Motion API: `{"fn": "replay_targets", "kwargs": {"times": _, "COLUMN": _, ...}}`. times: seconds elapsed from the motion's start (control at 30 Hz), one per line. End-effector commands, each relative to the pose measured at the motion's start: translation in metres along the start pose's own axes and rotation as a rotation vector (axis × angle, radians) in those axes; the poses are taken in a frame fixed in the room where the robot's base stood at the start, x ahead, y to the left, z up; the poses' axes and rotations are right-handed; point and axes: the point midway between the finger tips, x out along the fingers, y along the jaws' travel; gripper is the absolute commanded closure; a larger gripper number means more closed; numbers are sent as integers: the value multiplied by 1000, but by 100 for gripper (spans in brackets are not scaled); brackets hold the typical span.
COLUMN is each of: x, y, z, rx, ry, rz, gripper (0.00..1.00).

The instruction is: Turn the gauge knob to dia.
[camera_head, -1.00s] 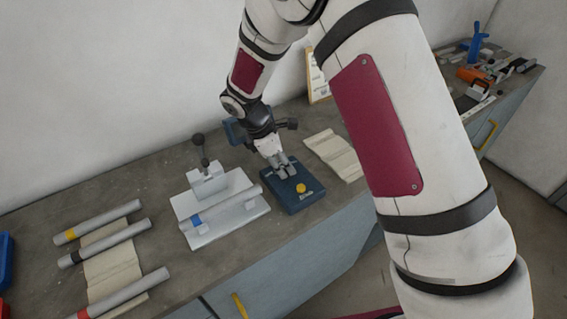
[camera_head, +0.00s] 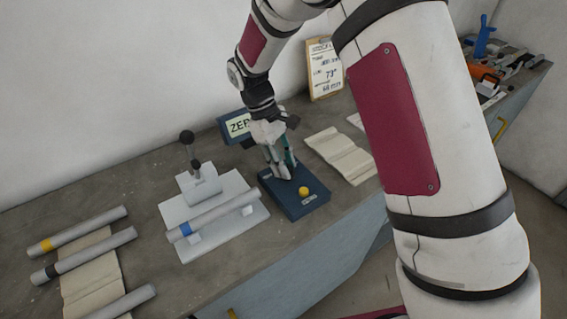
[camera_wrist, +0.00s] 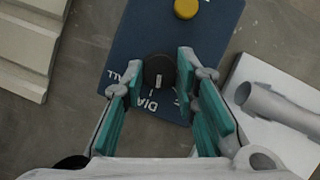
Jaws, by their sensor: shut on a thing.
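The gauge box (camera_head: 303,207) is a dark blue block on the bench, with a yellow button (camera_head: 304,191) on top; the button also shows in the wrist view (camera_wrist: 186,8). The black round gauge knob (camera_wrist: 159,67) sits between my fingers in the wrist view. Its short white mark faces down in that picture, towards the printed "DIA" (camera_wrist: 151,104). Another label ending in "ALL" (camera_wrist: 121,77) is partly hidden by the left finger. My gripper (camera_wrist: 160,76) is shut on the knob from both sides. In the head view my gripper (camera_head: 284,172) hides the knob.
A display (camera_head: 238,125) behind the box reads "ZER", the rest hidden. Left of the box, a white fixture (camera_head: 240,222) holds a blue-banded tube (camera_head: 212,216). Several banded tubes lie on a cream rack (camera_head: 92,277) at the left. A cream pad (camera_head: 341,153) lies to the right.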

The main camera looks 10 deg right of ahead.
Motion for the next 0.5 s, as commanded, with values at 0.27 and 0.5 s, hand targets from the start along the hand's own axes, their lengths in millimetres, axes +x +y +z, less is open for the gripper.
{"fn": "replay_targets", "kwargs": {"times": 0.27, "x": 0, "y": 2, "z": -1, "rx": 154, "ry": 4, "rz": -63, "gripper": 100}}
{"fn": "replay_targets", "kwargs": {"times": 0.5, "x": 0, "y": 2, "z": -1, "rx": 216, "ry": 3, "rz": -89, "gripper": 100}}
